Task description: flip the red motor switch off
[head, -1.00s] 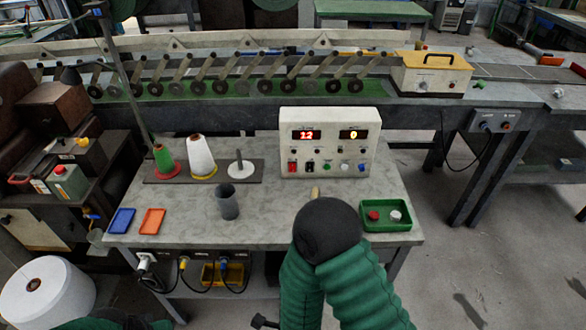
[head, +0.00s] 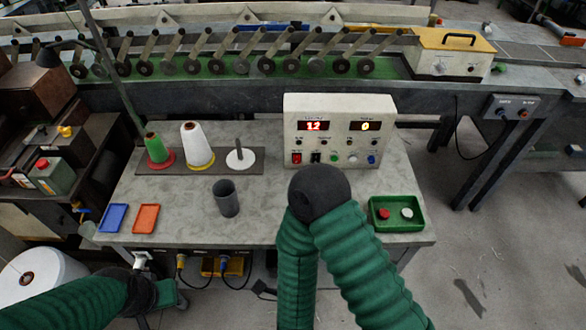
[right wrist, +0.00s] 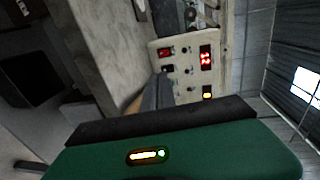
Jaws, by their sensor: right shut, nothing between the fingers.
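The white control box (head: 338,104) stands at the back of the bench with two lit displays and a lower row of switches and knobs. The red switch (head: 297,158) is at the left end of that row, with a black switch (head: 316,157) beside it. In the right wrist view the red switch (right wrist: 165,51) is in plain sight. My right gripper (right wrist: 160,80) is shut and empty, its tips close to the box near the black switch; contact cannot be told. In the head view my right arm hides it. My left gripper (head: 168,300) is low at left, its jaws unclear.
A green tray (head: 398,228) with a red and a white button sits right of my right arm. A grey cup (head: 227,199), thread cones (head: 197,146), a blue tray (head: 113,217) and an orange tray (head: 146,218) stand to the left.

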